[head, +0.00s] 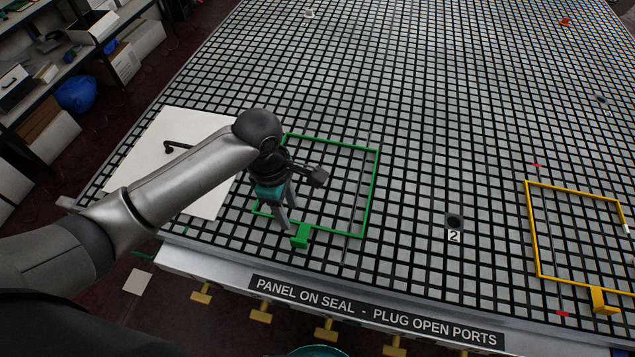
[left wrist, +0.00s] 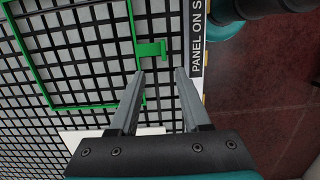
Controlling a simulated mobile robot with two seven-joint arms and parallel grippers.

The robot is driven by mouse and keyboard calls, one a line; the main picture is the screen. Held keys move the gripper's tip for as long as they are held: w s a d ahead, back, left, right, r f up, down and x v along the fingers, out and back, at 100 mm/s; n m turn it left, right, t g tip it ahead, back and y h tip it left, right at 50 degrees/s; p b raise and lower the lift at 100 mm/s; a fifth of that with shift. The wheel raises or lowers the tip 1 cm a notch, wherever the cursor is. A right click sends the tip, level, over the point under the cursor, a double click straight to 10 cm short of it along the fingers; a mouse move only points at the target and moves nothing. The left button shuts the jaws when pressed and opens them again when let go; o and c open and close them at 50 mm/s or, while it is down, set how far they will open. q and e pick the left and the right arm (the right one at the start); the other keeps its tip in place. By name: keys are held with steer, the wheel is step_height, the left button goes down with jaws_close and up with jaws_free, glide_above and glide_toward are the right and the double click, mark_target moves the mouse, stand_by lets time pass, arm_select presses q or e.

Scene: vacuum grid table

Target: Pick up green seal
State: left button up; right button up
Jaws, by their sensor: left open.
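The green seal (head: 374,186) is a thin rectangular frame lying flat on the grid table, left of the middle in the head view. A green tab (head: 301,235) stands at its near edge. In the left wrist view the green seal (left wrist: 48,95) fills the upper left, and its tab (left wrist: 151,49) lies just beyond the fingertips. My left gripper (head: 285,222) is open and empty, pointing down beside the tab, on its left in the head view. It shows as two parted grey fingers in the left wrist view (left wrist: 160,73). My arm hides part of the seal's left side.
The grid table (head: 420,120) is mostly clear. A white sheet (head: 150,165) lies left of the seal, partly under my arm. A yellow frame (head: 532,230) with a tab lies at the right. A dark port (head: 454,221) marked 2 is between the frames. A labelled edge (head: 375,312) runs along the front.

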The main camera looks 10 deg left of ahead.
arm_select(q)
steer(key=b, duration=0.1)
glide_above(298, 240)
steer(key=f, duration=0.7)
steer(key=shift+w+a+f, duration=0.15)
steer(key=shift+w+a, duration=0.15)
steer(key=shift+a, duration=0.1)
steer(key=shift+s+d+f+b, duration=0.1)
steer(key=shift+d+f+b, duration=0.1)
steer(key=shift+f, duration=0.7)
steer(key=shift+s+d+f+b, duration=0.1)
steer(key=shift+s+f+b, duration=0.1)
steer(key=shift+f, duration=0.65)
steer(key=shift+s+d+f+b, duration=0.1)
steer(key=shift+d+f+b, duration=0.1)
steer(key=shift+f, duration=0.7)
steer(key=shift+a, duration=0.1)
jaws_close()
